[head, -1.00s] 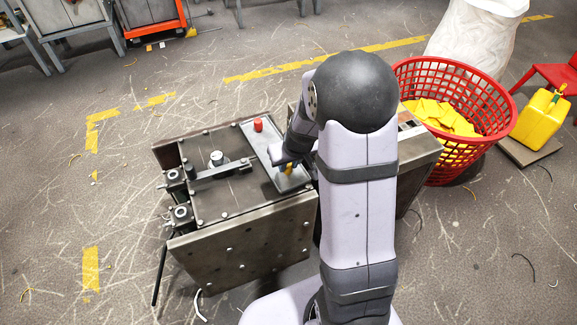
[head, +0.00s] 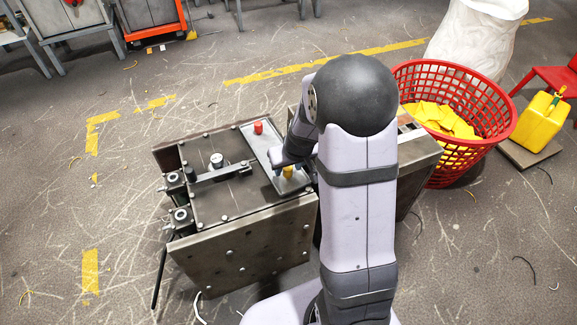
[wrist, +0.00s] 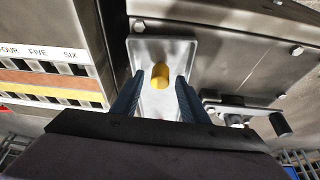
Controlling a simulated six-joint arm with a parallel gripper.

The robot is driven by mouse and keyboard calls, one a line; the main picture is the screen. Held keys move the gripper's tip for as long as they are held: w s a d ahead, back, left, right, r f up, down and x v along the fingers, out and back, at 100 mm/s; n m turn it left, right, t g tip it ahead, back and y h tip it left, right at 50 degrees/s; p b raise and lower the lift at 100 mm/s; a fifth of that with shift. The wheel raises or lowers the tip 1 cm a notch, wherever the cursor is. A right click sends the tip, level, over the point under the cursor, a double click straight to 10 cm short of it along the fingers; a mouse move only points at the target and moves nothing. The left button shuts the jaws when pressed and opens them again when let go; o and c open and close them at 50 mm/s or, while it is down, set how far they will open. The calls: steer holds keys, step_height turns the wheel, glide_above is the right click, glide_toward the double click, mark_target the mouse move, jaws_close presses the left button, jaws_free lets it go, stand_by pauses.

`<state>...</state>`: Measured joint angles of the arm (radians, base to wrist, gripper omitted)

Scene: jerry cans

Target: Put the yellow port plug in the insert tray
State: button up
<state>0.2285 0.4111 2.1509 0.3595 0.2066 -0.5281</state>
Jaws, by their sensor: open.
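The yellow port plug (head: 289,173) stands on the near end of the grey insert tray (head: 257,144), on top of the metal machine. In the wrist view the yellow plug (wrist: 160,76) is on the bare tray (wrist: 152,49), with space on both sides between the blue fingers. My gripper (head: 288,167) is open just over that end of the tray. In the wrist view my gripper (wrist: 159,84) straddles the plug without closing on it. A red plug (head: 258,127) stands at the tray's far end.
A rack with numbered slots (wrist: 50,80) shows left in the wrist view. A red basket (head: 478,150) of yellow pieces and a yellow jerry can (head: 540,122) are at the right.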

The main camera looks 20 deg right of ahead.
steer(key=p+v, duration=0.4)
steer(key=v, duration=0.8)
steer(key=s+a+f+g, duration=0.1)
steer(key=s+a, duration=0.3)
steer(key=s, duration=0.4)
steer(key=s+a+f+g, duration=0.1)
steer(key=s+a+g, duration=0.2)
steer(key=s, duration=0.6)
steer(key=shift+a+f, duration=0.15)
steer(key=shift+a, duration=0.35)
step_height(320, 180, up, 28)
steer(key=p, duration=2.8)
steer(key=shift+w, duration=0.1)
